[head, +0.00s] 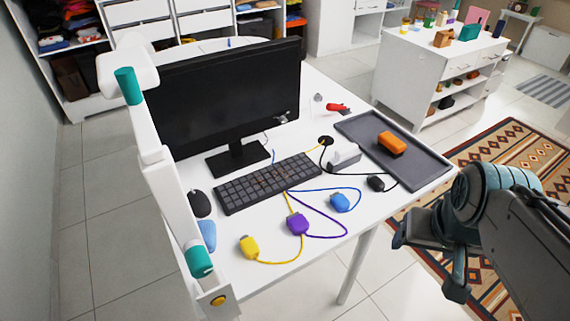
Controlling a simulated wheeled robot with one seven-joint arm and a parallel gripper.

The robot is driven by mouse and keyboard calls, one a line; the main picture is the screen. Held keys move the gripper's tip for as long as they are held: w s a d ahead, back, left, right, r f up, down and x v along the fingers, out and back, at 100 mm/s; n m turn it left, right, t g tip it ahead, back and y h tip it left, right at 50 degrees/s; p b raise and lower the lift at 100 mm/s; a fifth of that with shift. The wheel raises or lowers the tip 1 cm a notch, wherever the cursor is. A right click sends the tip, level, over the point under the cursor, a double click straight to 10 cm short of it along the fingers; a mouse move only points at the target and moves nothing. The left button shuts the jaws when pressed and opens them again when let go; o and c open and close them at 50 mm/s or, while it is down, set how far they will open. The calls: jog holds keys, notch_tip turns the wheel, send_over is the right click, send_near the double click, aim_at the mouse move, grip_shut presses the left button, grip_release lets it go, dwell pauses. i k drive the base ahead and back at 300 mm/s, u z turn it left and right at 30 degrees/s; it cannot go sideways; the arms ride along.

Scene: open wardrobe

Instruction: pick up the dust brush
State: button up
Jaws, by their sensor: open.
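No object in the head view is clearly recognisable as a dust brush. An orange block-like object (391,143) lies on the dark grey tray (428,166) at the right of the white desk; whether it has bristles is too small to tell. A small red object (337,107) lies behind the tray's left end; its kind is unclear. My gripper (428,262) is open and empty, off the desk's front right edge, over the floor and below right of the tray. It touches neither object.
On the white desk (325,228) are a monitor (225,100), a keyboard (267,183), a black mouse (200,203) and yellow, purple, blue and black cable plugs. A white post with teal bands (165,185) stands at left. A white cabinet (425,75) is behind; a patterned rug (500,165) lies right.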

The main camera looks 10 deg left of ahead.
aim_at(393, 145)
jog(key=z, duration=0.35)
jog(key=k, duration=0.5)
jog(key=z, duration=0.75)
jog(key=i, duration=0.7)
jog(key=u, duration=1.15)
jog(key=i, duration=0.9)
jog(key=u, duration=0.25)
